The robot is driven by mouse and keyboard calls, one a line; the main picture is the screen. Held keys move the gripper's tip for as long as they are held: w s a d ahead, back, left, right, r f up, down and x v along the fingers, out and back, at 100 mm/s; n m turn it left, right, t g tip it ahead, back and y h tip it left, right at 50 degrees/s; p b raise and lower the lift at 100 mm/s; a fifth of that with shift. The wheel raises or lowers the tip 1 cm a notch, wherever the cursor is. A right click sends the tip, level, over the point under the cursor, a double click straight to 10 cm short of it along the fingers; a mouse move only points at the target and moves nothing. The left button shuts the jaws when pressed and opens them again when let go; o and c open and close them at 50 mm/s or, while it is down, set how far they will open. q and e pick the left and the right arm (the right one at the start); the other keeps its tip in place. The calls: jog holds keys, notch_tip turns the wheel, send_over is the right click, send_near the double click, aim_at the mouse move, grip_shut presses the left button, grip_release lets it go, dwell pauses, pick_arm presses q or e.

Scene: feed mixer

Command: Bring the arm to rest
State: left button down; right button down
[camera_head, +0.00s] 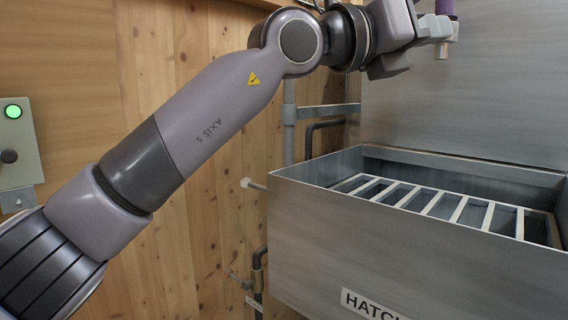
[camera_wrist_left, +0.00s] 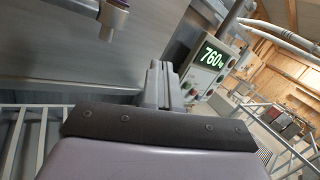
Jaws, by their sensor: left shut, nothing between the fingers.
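My left arm reaches in from the left in the head view. Its gripper (camera_head: 440,30) is at the top, above the back part of the metal hopper. The gripper is shut and empty. In the left wrist view its grey fingers (camera_wrist_left: 162,85) are together, with nothing between them. A purple rod (camera_head: 445,7) with a metal end hangs close to the fingers in the head view. In the left wrist view its metal end (camera_wrist_left: 115,14) is to the left of the fingers, apart from them. My right gripper is not in view.
The open metal hopper (camera_head: 350,235), marked HATCH, has a slatted grate (camera_head: 440,205) inside. A sheet-metal wall (camera_head: 480,90) rises behind it. A box with a green light (camera_head: 12,112) is at far left. A panel reading 760 kg (camera_wrist_left: 212,55) stands beyond the fingers, with railings at right.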

pick_arm(q)
jog(key=w+a+f+n+t+y, duration=0.4)
jog(key=a+f+n+t+y, duration=0.4)
jog(key=a+f+n, duration=0.65)
jog(key=w+a+f+n+t+y, duration=0.6)
jog(key=a+n+t, duration=0.4)
jog(key=n, duration=1)
jog(key=s+a+f+n+g+y, duration=0.25)
jog(key=a+f+n, duration=0.2)
jog(key=f, duration=0.55)
jog(key=s+a+f+n+g+y, duration=0.2)
jog(key=a+f+n+g+y, duration=0.15)
jog(key=a+f, duration=0.4)
jog(key=s+a+f+n+g, duration=0.25)
jog(key=s+f+g, duration=0.5)
jog(key=f, duration=0.75)
jog(key=s+a+f+g, duration=0.1)
jog(key=s+f+g, duration=0.25)
jog(key=s, duration=0.45)
jog(key=s+a+f+g+h, duration=0.15)
jog(key=s+f, duration=0.25)
jog(key=s, duration=0.4)
jog(key=s+f+g, duration=0.3)
jog(key=s, duration=0.5)
jog(key=w+d+f+t+h+p, duration=0.2)
jog(key=w+f+t+p, duration=0.1)
jog(key=w+f+t, duration=0.3)
jog(key=shift+w+d+m+t, duration=0.3)
jog(key=shift+d+t, duration=0.05)
jog(key=shift+t, duration=0.2)
